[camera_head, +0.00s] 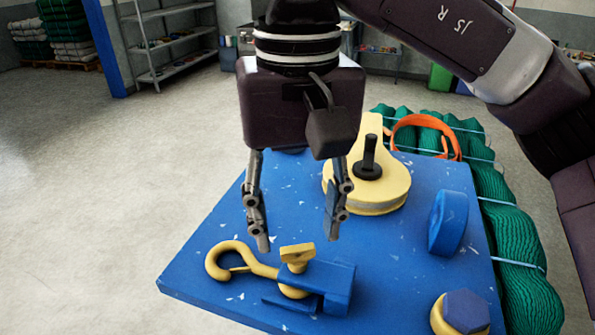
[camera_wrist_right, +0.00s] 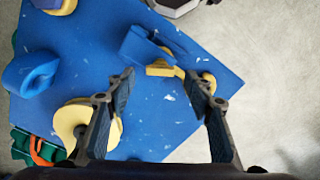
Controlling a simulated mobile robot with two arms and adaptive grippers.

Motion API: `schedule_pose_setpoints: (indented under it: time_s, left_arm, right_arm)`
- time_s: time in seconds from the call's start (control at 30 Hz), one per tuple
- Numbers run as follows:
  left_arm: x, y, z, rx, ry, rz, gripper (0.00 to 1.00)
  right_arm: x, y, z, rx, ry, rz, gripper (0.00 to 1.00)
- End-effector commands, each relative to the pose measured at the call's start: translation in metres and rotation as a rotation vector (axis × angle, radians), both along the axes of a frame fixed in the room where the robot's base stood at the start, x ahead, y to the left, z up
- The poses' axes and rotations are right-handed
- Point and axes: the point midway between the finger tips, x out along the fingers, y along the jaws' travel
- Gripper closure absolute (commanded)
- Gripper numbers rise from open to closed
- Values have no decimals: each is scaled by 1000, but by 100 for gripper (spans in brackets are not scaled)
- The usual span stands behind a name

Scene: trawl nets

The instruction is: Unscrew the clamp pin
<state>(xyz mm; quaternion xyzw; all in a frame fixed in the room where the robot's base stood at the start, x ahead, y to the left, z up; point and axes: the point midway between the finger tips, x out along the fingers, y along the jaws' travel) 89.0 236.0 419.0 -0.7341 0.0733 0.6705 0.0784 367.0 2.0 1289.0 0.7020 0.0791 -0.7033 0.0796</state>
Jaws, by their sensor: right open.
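The clamp pin is a yellow T-shaped piece (camera_head: 297,253) standing in a blue clamp block (camera_head: 338,285) near the table's front edge. A yellow hook (camera_head: 233,251) extends from the clamp to the left. My right gripper (camera_head: 297,240) is open and empty, pointing down. In the head view its fingertips appear behind and above the pin, one toward each side. In the right wrist view the yellow pin head (camera_wrist_right: 158,71) lies between the open fingertips (camera_wrist_right: 160,76), with the clamp block (camera_wrist_right: 143,46) beyond it. I cannot tell the exact height gap. My left gripper is not in view.
The blue table (camera_head: 400,270) also carries a yellow pulley block (camera_head: 385,190) with a black post, a blue ring (camera_head: 448,222) and a blue-capped yellow bolt (camera_head: 463,312). Green net bundles (camera_head: 512,232) lie along the table's right side. The floor at left is clear.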

Motion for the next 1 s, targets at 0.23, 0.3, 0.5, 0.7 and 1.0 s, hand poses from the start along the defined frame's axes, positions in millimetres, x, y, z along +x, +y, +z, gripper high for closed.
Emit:
schedule_pose_setpoints:
  time_s: [0.23, 0.3, 0.5, 0.7, 1.0]
  left_arm:
    - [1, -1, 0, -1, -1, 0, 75]
    - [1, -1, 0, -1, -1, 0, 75]
    - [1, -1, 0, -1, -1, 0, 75]
    - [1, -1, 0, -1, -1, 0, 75]
    - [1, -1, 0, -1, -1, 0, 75]
  right_arm:
    - [1, 0, 49, -1, -3, -3, 52]
    - [0, 0, 60, 0, -3, -3, 52]
    - [0, 0, 79, -2, 0, 0, 52]
    - [0, 0, 85, -1, 2, 1, 52]
    - [0, 0, 85, -1, 2, 2, 52]
